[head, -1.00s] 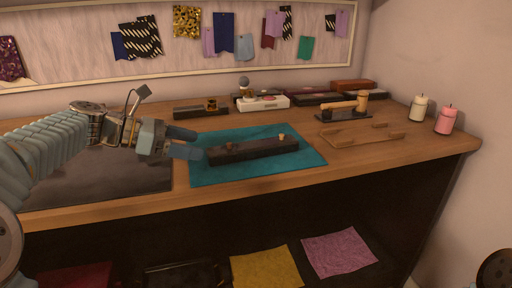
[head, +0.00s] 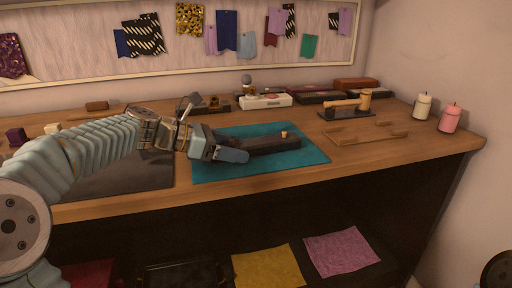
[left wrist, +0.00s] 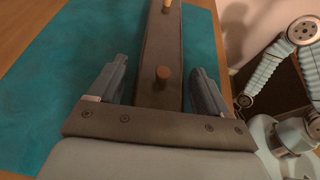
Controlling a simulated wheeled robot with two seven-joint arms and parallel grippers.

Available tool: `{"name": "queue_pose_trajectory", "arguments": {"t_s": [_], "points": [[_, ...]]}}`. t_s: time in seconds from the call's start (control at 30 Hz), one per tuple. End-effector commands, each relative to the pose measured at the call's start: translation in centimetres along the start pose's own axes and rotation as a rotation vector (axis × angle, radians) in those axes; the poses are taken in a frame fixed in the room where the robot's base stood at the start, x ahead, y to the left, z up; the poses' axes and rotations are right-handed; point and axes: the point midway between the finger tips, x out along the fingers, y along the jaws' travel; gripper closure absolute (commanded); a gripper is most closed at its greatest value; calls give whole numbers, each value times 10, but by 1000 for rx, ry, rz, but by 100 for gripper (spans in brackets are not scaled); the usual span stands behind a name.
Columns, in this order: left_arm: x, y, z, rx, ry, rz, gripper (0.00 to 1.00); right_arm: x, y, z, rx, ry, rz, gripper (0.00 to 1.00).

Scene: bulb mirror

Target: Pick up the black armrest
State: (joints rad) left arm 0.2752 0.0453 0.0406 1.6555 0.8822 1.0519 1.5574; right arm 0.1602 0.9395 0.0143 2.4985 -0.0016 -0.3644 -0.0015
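The black armrest (head: 275,144) is a long dark bar with small pegs on top, lying on the teal mat (head: 300,165). My left gripper (head: 236,147) is at the bar's left end and hides that end in the head view. In the left wrist view, the left gripper (left wrist: 158,85) is open, with one finger on each side of the armrest (left wrist: 163,45). My right gripper is not in view.
A wooden frame (head: 345,137), a dark stand with a wooden mallet-like piece (head: 348,105) and two candles (head: 449,118) are to the right. Boxes (head: 265,101) line the back. A dark mat (head: 130,175) lies left. Cloths (head: 268,268) lie on the shelf below.

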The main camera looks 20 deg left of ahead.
Motion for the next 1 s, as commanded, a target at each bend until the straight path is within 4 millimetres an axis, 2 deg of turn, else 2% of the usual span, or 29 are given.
{"name": "queue_pose_trajectory", "arguments": {"t_s": [0.03, 0.37, 0.63, 0.77, 0.87, 1.0], "points": [[0, 0, 0, 0, 0, 0, 31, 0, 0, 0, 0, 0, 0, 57], [0, 0, 0, 0, 0, 0, 81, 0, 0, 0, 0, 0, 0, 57], [-1, 0, 2, 1, -1, 1, 82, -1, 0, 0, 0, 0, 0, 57], [-5, 0, 11, 2, -3, 2, 82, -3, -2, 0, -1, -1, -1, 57], [-11, 0, 26, 3, -3, 3, 82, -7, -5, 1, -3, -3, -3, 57], [-24, 0, 59, 6, -4, 3, 82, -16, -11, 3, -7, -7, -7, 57]]}}
